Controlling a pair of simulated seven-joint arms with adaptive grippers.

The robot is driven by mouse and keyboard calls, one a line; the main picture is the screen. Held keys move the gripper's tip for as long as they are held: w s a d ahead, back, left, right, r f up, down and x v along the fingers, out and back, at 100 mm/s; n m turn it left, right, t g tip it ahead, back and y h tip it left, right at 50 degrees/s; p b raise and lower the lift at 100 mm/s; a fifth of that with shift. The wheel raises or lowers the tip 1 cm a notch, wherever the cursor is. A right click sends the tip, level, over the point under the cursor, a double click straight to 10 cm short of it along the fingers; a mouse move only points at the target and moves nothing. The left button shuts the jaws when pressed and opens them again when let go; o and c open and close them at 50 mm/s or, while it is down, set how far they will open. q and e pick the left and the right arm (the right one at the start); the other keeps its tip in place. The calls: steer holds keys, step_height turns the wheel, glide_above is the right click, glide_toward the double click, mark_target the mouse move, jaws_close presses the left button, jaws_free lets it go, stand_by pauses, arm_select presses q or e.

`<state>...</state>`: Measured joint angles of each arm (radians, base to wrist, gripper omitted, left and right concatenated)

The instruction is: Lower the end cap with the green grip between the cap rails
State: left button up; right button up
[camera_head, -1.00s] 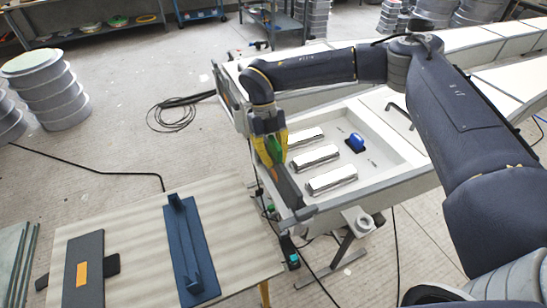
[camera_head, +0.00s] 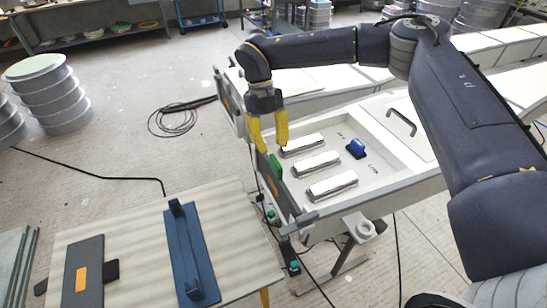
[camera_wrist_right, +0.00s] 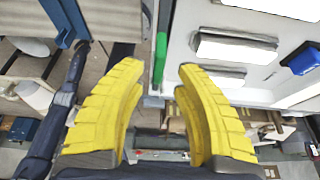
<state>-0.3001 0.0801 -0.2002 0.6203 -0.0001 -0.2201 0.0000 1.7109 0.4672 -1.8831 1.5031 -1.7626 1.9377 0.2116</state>
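The end cap (camera_head: 272,184) is a dark plate standing along the near-left end of the white mould (camera_head: 375,184). Its green grip (camera_head: 275,166) stands at the top and also shows in the wrist view (camera_wrist_right: 160,58). A dark bracket (camera_head: 303,217) at the mould corner looks like one cap rail; the other is not clearly visible. I cannot tell how deep the cap sits. My right gripper (camera_head: 268,147) is open and empty just above the grip, apart from it. Its yellow fingers (camera_wrist_right: 155,110) are spread wide in the wrist view. My left gripper is not in view.
Several silver-white bars and a blue-handled block (camera_head: 356,148) lie inside the mould. A wooden table (camera_head: 140,222) at the front left holds a blue bracket (camera_head: 188,250) and a dark plate with an orange grip (camera_head: 81,279). Cables lie on the floor.

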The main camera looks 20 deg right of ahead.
steer(key=v, duration=0.6)
stand_by(0.3)
steer(key=shift+a, duration=0.15)
